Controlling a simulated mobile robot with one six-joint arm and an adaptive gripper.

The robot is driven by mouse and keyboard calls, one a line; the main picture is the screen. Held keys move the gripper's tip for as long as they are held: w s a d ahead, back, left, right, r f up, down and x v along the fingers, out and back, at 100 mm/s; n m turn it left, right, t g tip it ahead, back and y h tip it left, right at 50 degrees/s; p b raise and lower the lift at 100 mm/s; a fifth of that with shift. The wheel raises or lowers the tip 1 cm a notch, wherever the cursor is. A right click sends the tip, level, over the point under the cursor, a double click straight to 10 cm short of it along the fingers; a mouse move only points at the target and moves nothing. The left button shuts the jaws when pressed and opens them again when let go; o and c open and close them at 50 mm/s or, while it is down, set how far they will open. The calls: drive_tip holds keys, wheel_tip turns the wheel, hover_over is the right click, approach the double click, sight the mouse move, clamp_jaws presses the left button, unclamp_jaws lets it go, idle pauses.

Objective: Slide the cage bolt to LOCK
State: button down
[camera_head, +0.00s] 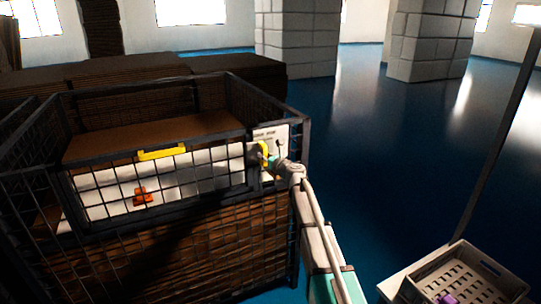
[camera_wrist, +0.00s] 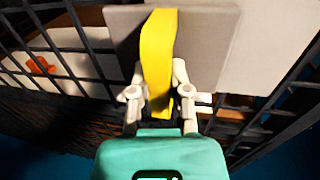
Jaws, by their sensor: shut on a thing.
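The cage (camera_head: 150,221) is a dark wire-mesh box with a hinged-looking front panel. The bolt's yellow handle (camera_head: 264,152) is at the right end of that panel, against a pale plate (camera_head: 271,135). In the wrist view the yellow handle (camera_wrist: 158,55) runs up between my fingers, in front of a grey plate (camera_wrist: 205,45). My gripper (camera_wrist: 158,98) is shut on the yellow handle, one finger on each side. It also shows at the cage's right front corner in the head view (camera_head: 275,163). The LOCK marking cannot be read, and my gripper hides part of the bolt.
A yellow bar handle (camera_head: 161,153) sits on the panel's top edge. An orange object (camera_head: 142,196) lies inside on a white surface. A pale crate (camera_head: 467,276) with something purple stands at lower right. The blue floor right of the cage is clear, with block pillars (camera_head: 430,40) behind.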

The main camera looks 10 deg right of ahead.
drive_tip(key=shift+s+a, duration=0.1)
drive_tip(key=shift+a, duration=0.1)
drive_tip(key=c, duration=0.6)
unclamp_jaws()
drive_tip(key=shift+a, duration=0.1)
drive_tip(key=shift+o, duration=0.2)
drive_tip(key=v, duration=1.2)
